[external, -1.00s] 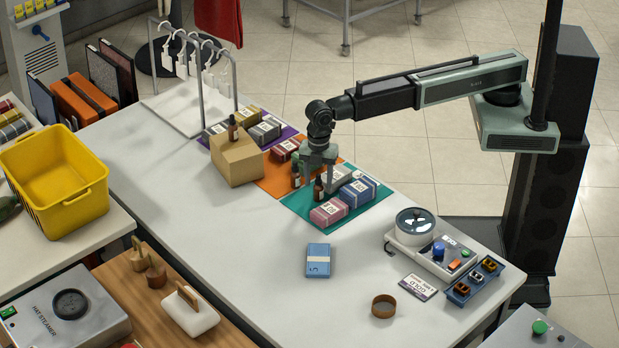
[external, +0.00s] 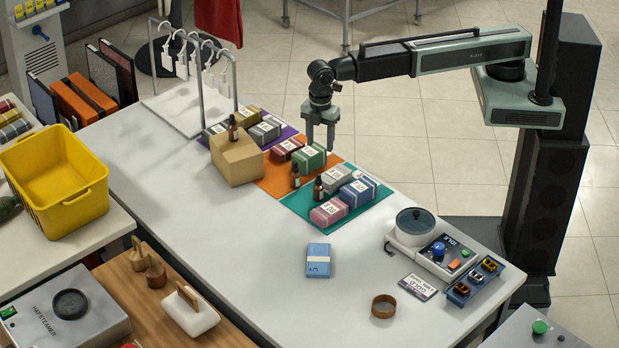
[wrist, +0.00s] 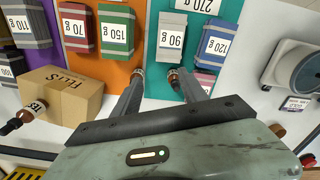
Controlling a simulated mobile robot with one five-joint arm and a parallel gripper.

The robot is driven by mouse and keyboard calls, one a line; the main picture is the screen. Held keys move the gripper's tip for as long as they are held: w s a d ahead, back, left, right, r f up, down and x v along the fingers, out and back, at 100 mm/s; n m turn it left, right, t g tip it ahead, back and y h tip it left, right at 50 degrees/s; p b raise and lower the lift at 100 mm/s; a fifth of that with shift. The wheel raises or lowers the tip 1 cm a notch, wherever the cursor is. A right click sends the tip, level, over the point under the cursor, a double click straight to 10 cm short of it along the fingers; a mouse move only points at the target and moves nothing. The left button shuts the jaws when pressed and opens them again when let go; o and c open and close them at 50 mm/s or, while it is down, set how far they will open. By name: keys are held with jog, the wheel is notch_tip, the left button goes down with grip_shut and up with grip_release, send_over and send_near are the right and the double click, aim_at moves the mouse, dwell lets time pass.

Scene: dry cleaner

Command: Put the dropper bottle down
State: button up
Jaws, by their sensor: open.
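Three brown dropper bottles with dark caps are in view. One dropper bottle (external: 318,189) stands upright at the teal mat's left part. A second dropper bottle (external: 296,177) stands upright by the orange mat's front right edge. A third dropper bottle (external: 232,130) is on top of the cardboard box (external: 237,164); it also shows at the left of the wrist view (wrist: 22,118). My gripper (external: 321,146) is open and empty, fingers pointing down, above and behind the two mat bottles. In the wrist view, the caps of two bottles show near my fingertips (wrist: 158,82).
Labelled weight packs (external: 329,212) sit on the teal mat (external: 297,204), with more on the orange mat (external: 272,182) and purple mat. A blue pack (external: 318,261) lies in front. A device with a round top (external: 415,224) stands right. The front left tabletop is clear.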

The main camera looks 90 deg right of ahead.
jog(key=s+d+m, duration=0.5)
jog(key=d+m, duration=0.1)
jog(key=d, duration=0.7)
jog(key=s+d+m, duration=0.5)
jog(key=d+m, duration=0.1)
jog(key=d, duration=0.7)
jog(key=shift+d+m, duration=0.35)
jog(key=shift+m, duration=0.05)
jog(key=shift+d, duration=0.1)
jog(key=shift+c, duration=0.7)
jog(key=shift+w, duration=0.1)
